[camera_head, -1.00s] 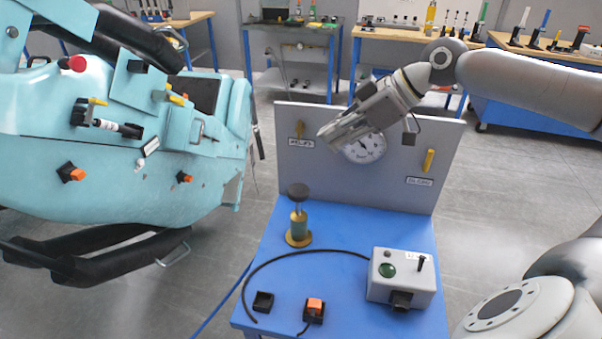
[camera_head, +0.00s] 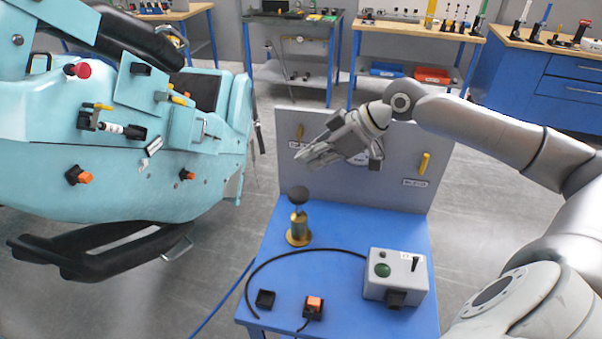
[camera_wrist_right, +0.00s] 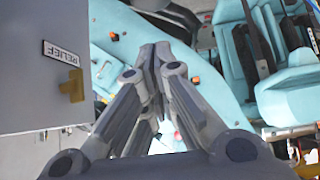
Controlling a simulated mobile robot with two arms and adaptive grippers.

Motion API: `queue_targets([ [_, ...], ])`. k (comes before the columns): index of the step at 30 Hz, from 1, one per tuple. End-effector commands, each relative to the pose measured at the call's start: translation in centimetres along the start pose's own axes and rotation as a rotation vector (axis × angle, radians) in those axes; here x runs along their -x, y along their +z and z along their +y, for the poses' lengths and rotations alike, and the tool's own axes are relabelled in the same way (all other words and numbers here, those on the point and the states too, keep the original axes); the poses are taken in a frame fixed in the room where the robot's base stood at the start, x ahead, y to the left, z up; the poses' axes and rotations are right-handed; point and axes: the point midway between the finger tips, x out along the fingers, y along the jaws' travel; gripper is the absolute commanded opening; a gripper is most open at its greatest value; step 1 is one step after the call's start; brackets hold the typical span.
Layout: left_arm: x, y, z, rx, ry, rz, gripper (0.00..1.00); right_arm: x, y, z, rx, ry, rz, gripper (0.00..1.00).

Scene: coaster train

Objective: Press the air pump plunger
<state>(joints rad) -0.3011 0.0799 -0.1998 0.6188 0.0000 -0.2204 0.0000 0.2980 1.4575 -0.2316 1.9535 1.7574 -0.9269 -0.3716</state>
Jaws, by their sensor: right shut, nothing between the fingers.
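The air pump (camera_head: 299,225) stands upright on the blue table, with a brass base and body and a dark round plunger knob (camera_head: 298,195) on top. The knob stands up clear of the body. My right gripper (camera_head: 303,156) is shut and empty, above the knob and apart from it, in front of the grey panel. In the right wrist view its fingers (camera_wrist_right: 155,60) meet at the tips with nothing between them. The pump cannot be made out in the right wrist view. My left gripper is not in view.
The grey panel (camera_head: 400,155) rises behind the table with yellow handles and a gauge partly hidden by my gripper. A grey control box (camera_head: 395,277), a black hose and orange-topped switch (camera_head: 313,306) lie on the blue table (camera_head: 345,235). A teal coaster car (camera_head: 120,185) is at left.

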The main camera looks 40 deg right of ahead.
Motion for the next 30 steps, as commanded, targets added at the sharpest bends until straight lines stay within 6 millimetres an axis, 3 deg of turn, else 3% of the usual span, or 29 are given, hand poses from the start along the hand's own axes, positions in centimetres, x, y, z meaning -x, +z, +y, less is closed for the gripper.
queue_targets([
  [9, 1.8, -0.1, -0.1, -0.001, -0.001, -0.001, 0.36, -3.3, -0.4, -0.2, 0.001, -0.003, 0.002, 0.0],
  [15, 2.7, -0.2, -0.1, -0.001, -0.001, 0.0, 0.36, -5.3, 2.0, -0.1, 0.0, -0.002, -0.003, 0.0],
  [30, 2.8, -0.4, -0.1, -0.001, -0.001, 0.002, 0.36, -6.1, 2.8, -0.1, 0.001, -0.001, -0.001, 0.0],
])
